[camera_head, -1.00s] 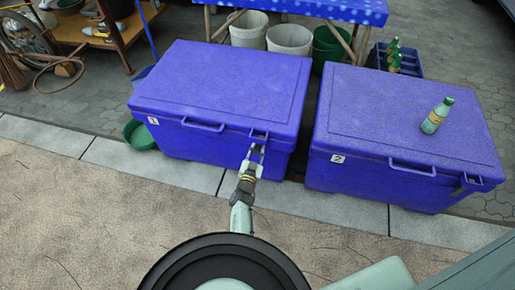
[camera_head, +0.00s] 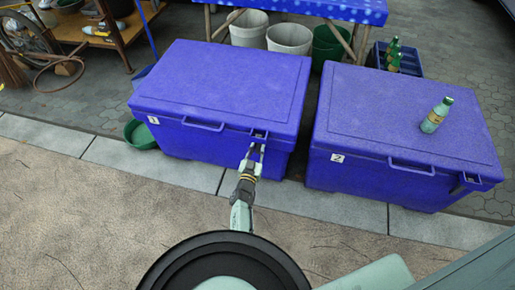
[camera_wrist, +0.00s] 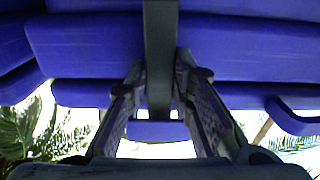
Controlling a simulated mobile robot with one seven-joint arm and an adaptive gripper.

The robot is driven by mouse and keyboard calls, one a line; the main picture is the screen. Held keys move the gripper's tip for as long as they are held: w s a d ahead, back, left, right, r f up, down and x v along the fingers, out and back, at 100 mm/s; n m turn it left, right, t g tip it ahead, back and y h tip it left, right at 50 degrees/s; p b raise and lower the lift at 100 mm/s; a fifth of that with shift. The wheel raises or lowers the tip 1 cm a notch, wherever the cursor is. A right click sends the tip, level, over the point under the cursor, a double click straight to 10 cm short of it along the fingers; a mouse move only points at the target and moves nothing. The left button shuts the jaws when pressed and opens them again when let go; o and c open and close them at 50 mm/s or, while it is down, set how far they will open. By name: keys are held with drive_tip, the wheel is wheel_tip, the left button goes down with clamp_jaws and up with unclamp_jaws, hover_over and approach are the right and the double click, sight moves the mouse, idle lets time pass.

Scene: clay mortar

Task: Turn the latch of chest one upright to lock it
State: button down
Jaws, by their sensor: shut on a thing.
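Chest one (camera_head: 225,90) is the blue chest on the left, marked with a 1 label, with its lid closed. Its latch (camera_head: 260,134) is a small dark piece on the front, right of the handle, partly hidden by my gripper. My gripper (camera_head: 256,150) is at the chest's front, just below the lid edge, with its fingers on the latch. In the wrist view, a dark upright bar (camera_wrist: 160,60), which appears to be the latch, runs down between the two fingers (camera_wrist: 160,100). Its exact turn angle is hard to tell.
A second blue chest (camera_head: 400,125) stands to the right with a green bottle (camera_head: 436,115) on its lid. Buckets (camera_head: 290,39) and a crate of bottles (camera_head: 396,58) are behind. A green basin (camera_head: 141,134) sits at the left. The paving in front is clear.

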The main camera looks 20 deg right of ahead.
drive_tip(key=c, duration=1.4)
unclamp_jaws()
drive_tip(key=v, duration=1.2)
